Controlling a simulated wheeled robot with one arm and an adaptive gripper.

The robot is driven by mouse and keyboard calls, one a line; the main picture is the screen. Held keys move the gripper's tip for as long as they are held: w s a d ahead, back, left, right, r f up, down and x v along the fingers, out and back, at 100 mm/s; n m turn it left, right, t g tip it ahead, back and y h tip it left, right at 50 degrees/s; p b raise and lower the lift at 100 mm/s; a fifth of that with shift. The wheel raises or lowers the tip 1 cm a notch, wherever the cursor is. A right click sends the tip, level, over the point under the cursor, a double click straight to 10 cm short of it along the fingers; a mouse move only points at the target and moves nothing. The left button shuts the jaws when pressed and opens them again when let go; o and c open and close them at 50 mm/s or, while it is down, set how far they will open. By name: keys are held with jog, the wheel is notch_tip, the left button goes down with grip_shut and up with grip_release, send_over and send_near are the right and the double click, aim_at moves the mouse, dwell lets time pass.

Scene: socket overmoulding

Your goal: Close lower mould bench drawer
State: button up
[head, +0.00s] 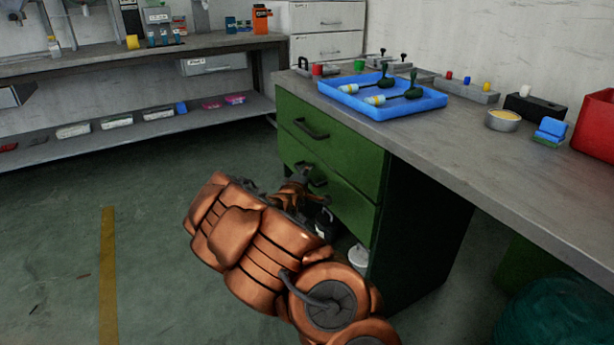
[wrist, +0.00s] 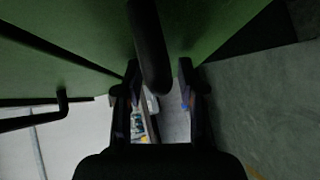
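The green mould bench has an upper drawer (head: 335,145) with a dark handle (head: 310,128) and a lower drawer (head: 347,203) below it. The lower drawer front looks close to flush with the upper one; I cannot tell whether a small gap remains. My gripper (head: 298,183) is at the lower drawer's handle (head: 318,181), partly hidden by my copper arm. In the wrist view, my gripper (wrist: 158,68) has its fingers apart, one on each side of a dark handle bar (wrist: 150,45). A gap shows between bar and fingers. Another handle (wrist: 40,117) shows at left.
A blue tray (head: 430,103) with tools sits on the grey benchtop (head: 480,140), with a red bin (head: 597,122) at right. The green floor (head: 150,260) at left is clear.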

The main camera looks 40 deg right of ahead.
jog(key=v, duration=1.2)
dwell(0.4)
dwell(0.5)
